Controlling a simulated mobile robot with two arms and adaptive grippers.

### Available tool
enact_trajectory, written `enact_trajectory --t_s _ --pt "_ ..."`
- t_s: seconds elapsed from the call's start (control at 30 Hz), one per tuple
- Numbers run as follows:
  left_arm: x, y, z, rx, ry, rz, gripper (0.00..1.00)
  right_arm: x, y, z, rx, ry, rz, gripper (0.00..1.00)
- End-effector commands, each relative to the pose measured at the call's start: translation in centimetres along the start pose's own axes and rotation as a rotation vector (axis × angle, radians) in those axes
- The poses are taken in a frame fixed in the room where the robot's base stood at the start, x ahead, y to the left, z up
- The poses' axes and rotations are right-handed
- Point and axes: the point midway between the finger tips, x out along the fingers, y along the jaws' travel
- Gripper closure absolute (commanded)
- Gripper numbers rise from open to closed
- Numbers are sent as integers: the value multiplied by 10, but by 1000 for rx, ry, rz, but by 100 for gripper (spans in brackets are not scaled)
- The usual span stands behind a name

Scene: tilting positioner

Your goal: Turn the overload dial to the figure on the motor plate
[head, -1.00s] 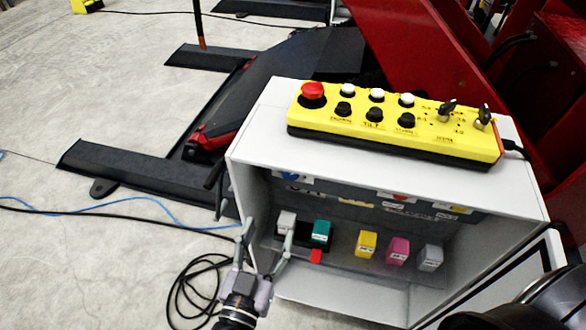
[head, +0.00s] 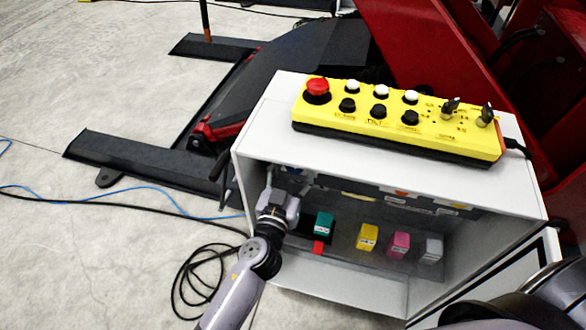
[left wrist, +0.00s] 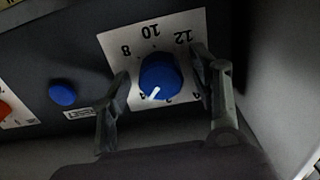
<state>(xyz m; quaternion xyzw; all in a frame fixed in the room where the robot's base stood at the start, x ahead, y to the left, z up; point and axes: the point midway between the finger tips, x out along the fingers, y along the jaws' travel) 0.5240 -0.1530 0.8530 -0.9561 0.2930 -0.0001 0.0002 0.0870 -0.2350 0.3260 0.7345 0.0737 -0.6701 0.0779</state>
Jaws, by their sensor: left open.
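The blue overload dial (left wrist: 158,78) sits on a white scale plate (left wrist: 112,42) in the left wrist view. The figures 8, 10 and 12 show upside down along its upper part; lower figures are partly covered. The dial's white pointer mark faces the lower left of that view. My left gripper (left wrist: 161,68) is open, one finger on each side of the dial; contact is not clear. In the head view my left gripper (head: 280,205) reaches into the left end of the open cabinet (head: 262,110), and the dial is hidden there. I cannot make out a motor plate. My right gripper is not in view.
A blue button (left wrist: 62,95) and a red-orange control (left wrist: 5,110) lie left of the dial. Coloured blocks, including teal (head: 324,224), yellow (head: 367,237) and pink (head: 399,245), stand inside the cabinet. A yellow control box (head: 400,122) lies on top. Cabinet walls limit sideways room.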

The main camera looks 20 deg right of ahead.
Motion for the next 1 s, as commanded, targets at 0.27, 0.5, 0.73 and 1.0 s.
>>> enact_trajectory --t_s 0.27,0.5,0.73,1.0 --pt "0 0 0 0 0 0 48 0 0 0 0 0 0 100" --pt "0 0 0 0 0 0 64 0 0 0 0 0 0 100" --pt "0 0 0 0 0 0 79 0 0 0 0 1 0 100" --pt "0 0 0 1 0 0 92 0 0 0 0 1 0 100"
